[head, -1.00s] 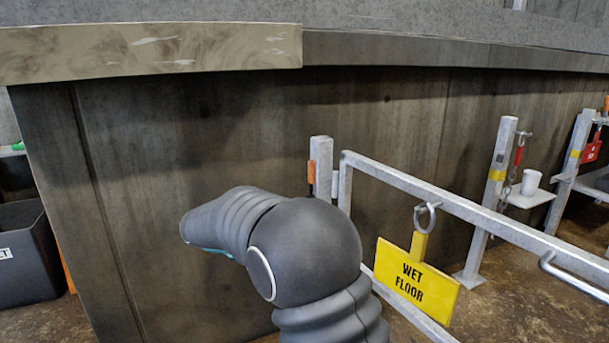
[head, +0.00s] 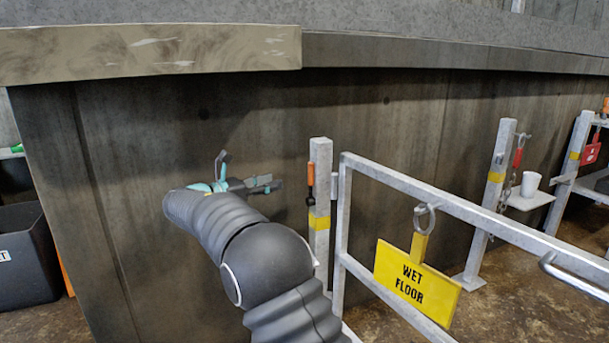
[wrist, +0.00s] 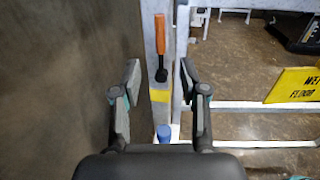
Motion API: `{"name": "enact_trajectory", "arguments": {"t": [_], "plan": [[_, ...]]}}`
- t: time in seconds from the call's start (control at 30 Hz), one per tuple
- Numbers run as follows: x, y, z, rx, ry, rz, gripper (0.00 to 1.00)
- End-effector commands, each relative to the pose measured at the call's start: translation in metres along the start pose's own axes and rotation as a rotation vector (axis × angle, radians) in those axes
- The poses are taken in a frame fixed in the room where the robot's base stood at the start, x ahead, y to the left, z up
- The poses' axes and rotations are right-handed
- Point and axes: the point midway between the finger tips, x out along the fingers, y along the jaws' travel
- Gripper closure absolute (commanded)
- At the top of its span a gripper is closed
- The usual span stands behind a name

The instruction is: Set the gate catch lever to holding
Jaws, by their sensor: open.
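The gate catch lever, with an orange grip (head: 311,174) and a dark shank, is on the galvanised post (head: 320,225) left of the gate. It stands upright with its grip at the top. In the wrist view the orange grip (wrist: 160,34) shows beyond and between my fingertips. My gripper (head: 243,177) is open and empty, left of the post in the head view and apart from the lever. In the wrist view my gripper (wrist: 158,75) has a finger on each side of the post. The gate (head: 440,195) is a grey rail frame right of the post.
A yellow wet floor sign (head: 415,280) hangs from the gate rail by a ring. A concrete wall (head: 130,160) runs close on the left in the wrist view. A blue cylindrical thing (wrist: 164,133) shows low by the post. A white cup (head: 531,183) stands on a small shelf farther right.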

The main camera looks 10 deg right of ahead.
Motion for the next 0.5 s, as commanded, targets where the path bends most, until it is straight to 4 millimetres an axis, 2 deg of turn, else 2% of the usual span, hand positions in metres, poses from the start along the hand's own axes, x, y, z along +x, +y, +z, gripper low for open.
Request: {"name": "enact_trajectory", "arguments": {"t": [0.2,0.5], "plan": [[0.043,-0.001,-0.001,0.002,0.000,-0.003,0.57],[0.094,-0.001,-0.001,0.002,0.001,-0.002,0.57]]}}
